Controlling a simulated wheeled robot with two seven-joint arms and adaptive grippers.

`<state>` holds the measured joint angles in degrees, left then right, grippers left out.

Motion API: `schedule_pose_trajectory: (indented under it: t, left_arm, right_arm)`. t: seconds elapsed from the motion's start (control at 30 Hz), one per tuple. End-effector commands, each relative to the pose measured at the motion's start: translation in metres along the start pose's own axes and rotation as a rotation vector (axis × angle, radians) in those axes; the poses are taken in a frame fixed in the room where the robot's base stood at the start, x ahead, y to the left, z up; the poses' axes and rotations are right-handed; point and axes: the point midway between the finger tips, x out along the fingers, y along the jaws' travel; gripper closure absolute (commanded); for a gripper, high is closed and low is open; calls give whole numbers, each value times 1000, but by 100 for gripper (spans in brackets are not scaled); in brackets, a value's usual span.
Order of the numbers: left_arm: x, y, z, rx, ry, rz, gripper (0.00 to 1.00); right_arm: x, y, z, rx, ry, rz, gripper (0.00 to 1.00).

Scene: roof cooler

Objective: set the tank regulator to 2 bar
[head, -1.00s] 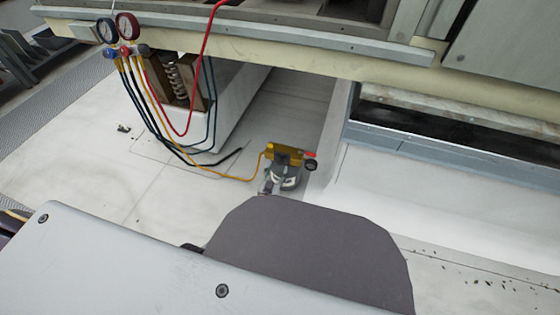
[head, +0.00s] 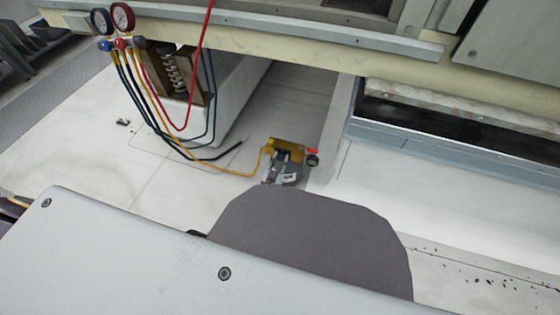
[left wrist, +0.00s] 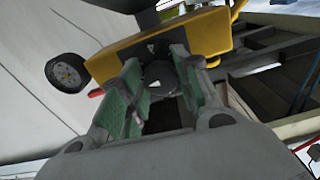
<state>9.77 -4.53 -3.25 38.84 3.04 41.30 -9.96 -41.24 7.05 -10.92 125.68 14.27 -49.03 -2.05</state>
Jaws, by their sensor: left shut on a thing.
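The tank regulator is a yellow block (head: 288,143) on the floor side of the roof unit, in the middle of the head view; it also shows at the top of the left wrist view (left wrist: 215,32). A round black gauge (left wrist: 68,72) and a red part (left wrist: 95,93) stick out at its side. My left gripper (head: 284,157) is at the regulator. In the left wrist view its green-padded fingers (left wrist: 160,90) are shut on a dark round knob (left wrist: 161,76), partly hidden between them. The gauge's reading is too small to tell. My right gripper is not in view.
A yellow hose (head: 225,171) runs from the regulator to the manifold gauges (head: 122,17) at the upper left. Red and dark hoses hang beside a brown-framed coil (head: 178,72). A ledge (head: 440,137) borders the right. Pale floor at left is mostly clear.

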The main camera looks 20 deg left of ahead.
Motion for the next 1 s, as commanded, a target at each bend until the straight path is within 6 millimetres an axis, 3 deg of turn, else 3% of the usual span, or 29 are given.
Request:
schedule_pose_trajectory:
  t: [0.03,0.13,0.77,0.8,0.93,1.0]
  left_arm:
    - [0,0,0,0,0,0,78]
    - [0,0,0,0,0,0,91]
    - [0,0,0,-66,0,0,91]
    - [0,0,0,-66,0,0,62]
    - [0,0,0,-66,0,0,46]
    - [0,0,0,-66,0,0,46]
  right_arm:
    - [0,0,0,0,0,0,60]
    - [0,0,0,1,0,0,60]
    - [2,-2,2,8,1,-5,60]
    - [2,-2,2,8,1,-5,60]
    - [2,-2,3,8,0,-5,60]
    - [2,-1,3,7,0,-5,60]
